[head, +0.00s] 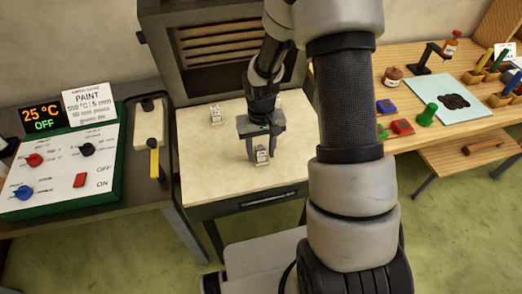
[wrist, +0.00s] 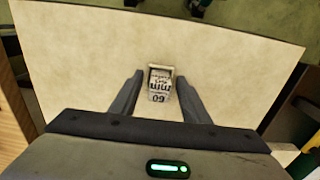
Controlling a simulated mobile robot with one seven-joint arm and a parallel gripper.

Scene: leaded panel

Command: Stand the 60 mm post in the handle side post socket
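A small pale block marked "60 mm" (wrist: 160,84) is on the cream work surface, between the fingers of my gripper (wrist: 160,76). In the wrist view a narrow gap shows between the block and each finger, so the gripper looks open around it. In the head view my gripper (head: 260,148) points down with its fingers straddling the marked block (head: 263,156) near the front of the surface. I cannot tell whether the block is the post itself or a holder for it. I cannot make out which piece is the handle side post socket.
Another small pale block (head: 215,113) stands further back on the cream surface (head: 225,165). A slatted cabinet (head: 215,50) is behind. A control box (head: 60,165) reading 25 °C and OFF is at left. A wooden bench (head: 440,75) with coloured pieces is at right.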

